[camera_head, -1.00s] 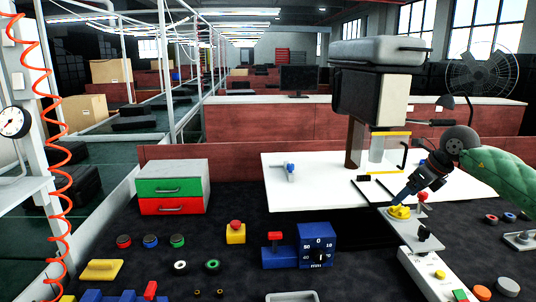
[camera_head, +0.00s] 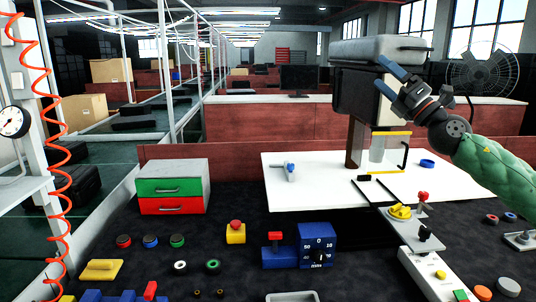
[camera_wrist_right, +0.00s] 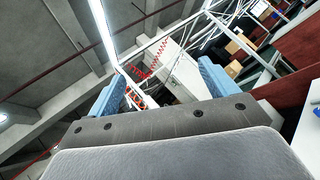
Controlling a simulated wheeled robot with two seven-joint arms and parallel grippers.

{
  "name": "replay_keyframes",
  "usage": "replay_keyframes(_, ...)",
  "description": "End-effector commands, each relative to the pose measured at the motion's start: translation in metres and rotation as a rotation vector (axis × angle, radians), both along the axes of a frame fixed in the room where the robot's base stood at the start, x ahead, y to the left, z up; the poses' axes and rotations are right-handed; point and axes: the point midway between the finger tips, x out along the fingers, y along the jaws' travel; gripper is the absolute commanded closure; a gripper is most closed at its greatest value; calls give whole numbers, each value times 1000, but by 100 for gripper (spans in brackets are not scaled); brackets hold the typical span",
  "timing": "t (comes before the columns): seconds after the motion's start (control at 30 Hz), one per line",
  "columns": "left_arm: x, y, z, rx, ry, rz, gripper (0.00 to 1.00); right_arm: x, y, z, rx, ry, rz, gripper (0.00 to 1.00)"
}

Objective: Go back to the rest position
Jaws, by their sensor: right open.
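My right gripper (camera_head: 386,76) is raised in front of the grey-topped machine (camera_head: 378,52) on the right of the head view. Its two blue fingers are apart, point up and to the left, and hold nothing. In the right wrist view the gripper (camera_wrist_right: 165,92) also shows its fingers wide apart with nothing between them. A yellow knob (camera_head: 400,212) sits on the grey panel below, well apart from the gripper. My left gripper is not in view.
A white table (camera_head: 310,190) stands under the machine, with a blue ring (camera_head: 427,163) on it. A green and red drawer box (camera_head: 172,187), a blue dial box (camera_head: 318,245) and several buttons stand on the dark bench. The air around the raised gripper looks free to the left.

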Motion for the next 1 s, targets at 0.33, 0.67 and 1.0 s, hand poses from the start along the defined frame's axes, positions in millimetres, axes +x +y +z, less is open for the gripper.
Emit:
replay_keyframes(0.33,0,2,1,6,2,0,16,-2,-29,-8,675,148,-81,15)
replay_keyframes(0.67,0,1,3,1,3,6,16,2,-32,-166,1202,587,-280,15)
replay_keyframes(1.0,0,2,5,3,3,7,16,-43,5,-338,1453,1048,-474,15)
